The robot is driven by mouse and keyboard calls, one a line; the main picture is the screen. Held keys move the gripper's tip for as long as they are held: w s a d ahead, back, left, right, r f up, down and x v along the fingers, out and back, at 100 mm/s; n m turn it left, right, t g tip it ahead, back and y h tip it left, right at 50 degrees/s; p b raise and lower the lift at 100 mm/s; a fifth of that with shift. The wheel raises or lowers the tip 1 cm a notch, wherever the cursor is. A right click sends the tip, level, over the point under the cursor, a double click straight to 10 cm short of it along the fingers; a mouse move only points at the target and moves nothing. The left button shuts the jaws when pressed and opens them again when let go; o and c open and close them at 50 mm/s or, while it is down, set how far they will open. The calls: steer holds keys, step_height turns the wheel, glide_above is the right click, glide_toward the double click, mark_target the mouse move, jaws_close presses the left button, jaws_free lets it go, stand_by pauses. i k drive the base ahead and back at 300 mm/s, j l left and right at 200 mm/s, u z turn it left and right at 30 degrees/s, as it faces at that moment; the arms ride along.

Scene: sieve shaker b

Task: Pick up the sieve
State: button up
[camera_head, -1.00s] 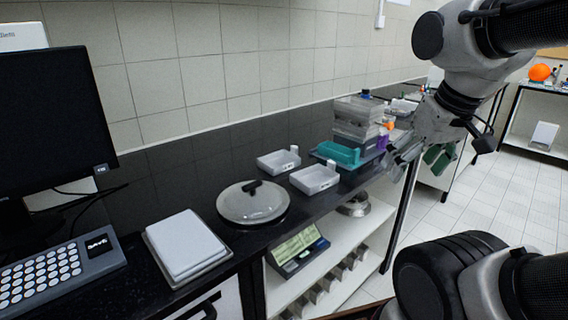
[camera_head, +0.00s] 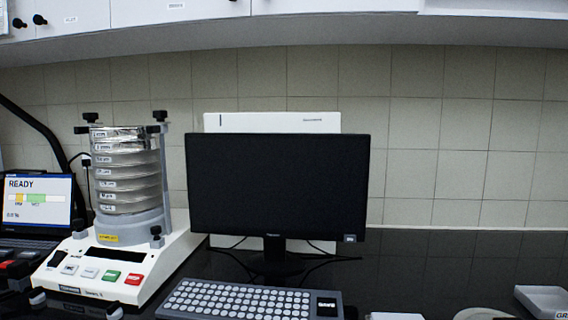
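A stack of round metal sieves (camera_head: 128,175) with small labels stands upright in the sieve shaker (camera_head: 120,265) at the left of the head view. Clamp rods with black knobs stand beside the stack. The shaker's white sloped base has several buttons, one green and one red. My gripper is not in view.
A black monitor (camera_head: 277,185) stands right of the shaker, with a keyboard (camera_head: 250,300) in front. A laptop screen (camera_head: 38,202) at the far left reads READY. A white tray (camera_head: 545,300) and part of a round lid (camera_head: 484,314) show at the lower right.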

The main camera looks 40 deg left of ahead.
mark_target(123, 133)
steer(key=u, duration=2.3)
steer(key=i+j+z, duration=0.1)
steer(key=j, duration=0.25)
steer(key=i+j+z, duration=0.15)
steer(key=j, duration=0.25)
steer(key=i, duration=0.05)
